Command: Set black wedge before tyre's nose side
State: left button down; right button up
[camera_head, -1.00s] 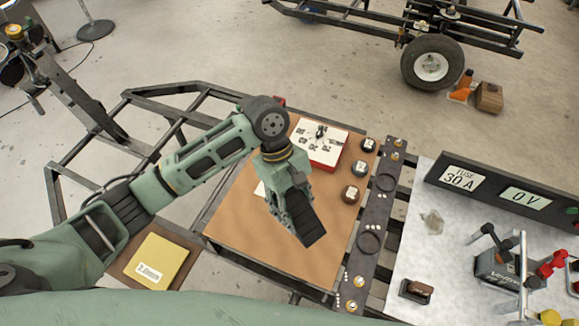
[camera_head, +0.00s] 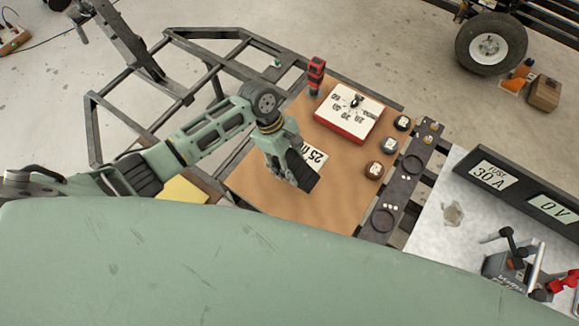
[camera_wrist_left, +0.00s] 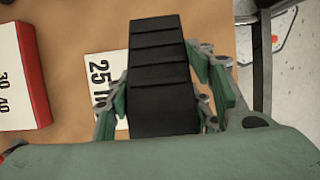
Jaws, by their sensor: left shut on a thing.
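The black wedge (camera_wrist_left: 160,60) is a dark ribbed block. It is held between the fingers of my left gripper (camera_wrist_left: 163,90) in the left wrist view. In the head view the wedge (camera_head: 303,170) hangs below my left gripper (camera_head: 288,160), over the brown board. The tyre (camera_head: 491,44), black with a white hub, stands on the floor at the upper right under a dark frame, well away from the gripper. An orange wedge-shaped chock (camera_head: 517,78) and a brown block (camera_head: 545,93) are on the floor beside the tyre. My right gripper is out of view.
The brown board (camera_head: 265,190) carries a red box with a white dial top (camera_head: 348,110), a red tool (camera_head: 316,75) and a "25" label (camera_head: 315,156). Round weights (camera_head: 388,145) stand at its right edge. A white-topped bench (camera_head: 430,235) with instruments lies to the right. Concrete floor is open behind.

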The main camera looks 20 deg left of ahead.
pick_arm(q)
jog(key=shift+w+a+f, duration=0.3)
jog(key=shift+a+f, duration=0.05)
jog(key=shift+a, duration=0.15)
jog(key=shift+f, duration=1.9)
jog(key=shift+f, duration=0.15)
jog(key=c, duration=0.8)
grip_release()
jog(key=shift+c, duration=0.2)
